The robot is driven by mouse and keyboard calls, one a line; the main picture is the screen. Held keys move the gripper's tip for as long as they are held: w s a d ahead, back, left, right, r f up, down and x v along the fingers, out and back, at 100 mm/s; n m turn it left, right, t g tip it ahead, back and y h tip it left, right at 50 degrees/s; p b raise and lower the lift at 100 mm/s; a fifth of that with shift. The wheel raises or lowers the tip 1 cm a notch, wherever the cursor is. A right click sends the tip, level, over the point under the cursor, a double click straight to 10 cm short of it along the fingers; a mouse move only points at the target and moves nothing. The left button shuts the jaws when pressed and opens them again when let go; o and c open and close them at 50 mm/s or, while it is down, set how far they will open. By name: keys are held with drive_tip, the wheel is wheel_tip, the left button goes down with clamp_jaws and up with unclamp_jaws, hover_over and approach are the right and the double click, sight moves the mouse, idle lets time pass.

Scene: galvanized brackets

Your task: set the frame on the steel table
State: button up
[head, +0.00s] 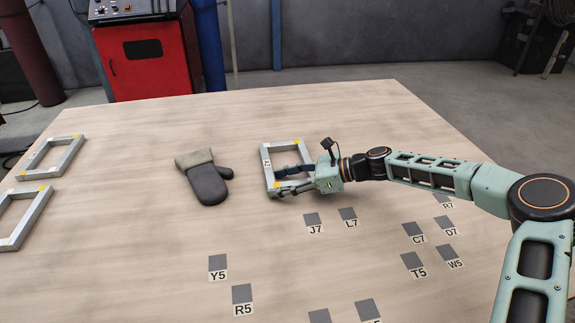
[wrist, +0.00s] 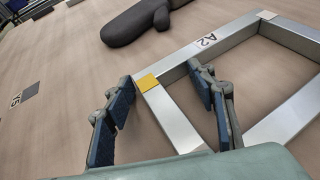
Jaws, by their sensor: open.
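A rectangular galvanized frame (head: 266,174) lies flat on the wood-look tabletop, around the middle of the head view. In the wrist view the frame (wrist: 210,58) shows an A2 label on one bar and a yellow corner patch. My gripper (head: 288,180) is at the frame's near right side. In the wrist view my gripper (wrist: 163,98) is open, with one finger outside the frame and the other inside its opening. One bar lies between the fingers, with gaps visible. Part of the frame is hidden by my gripper. No steel table is recognizable in view.
A dark mitt (head: 209,190) lies left of the frame. Two similar frames (head: 72,153) (head: 35,214) lie at the left edge. Flat labelled grey squares (head: 217,262) dot the table's near and right parts. A red machine (head: 150,60) stands behind the table (head: 130,150).

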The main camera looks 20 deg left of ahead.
drive_tip(key=c, duration=1)
drive_tip(key=shift+f, duration=0.1)
clamp_jaws()
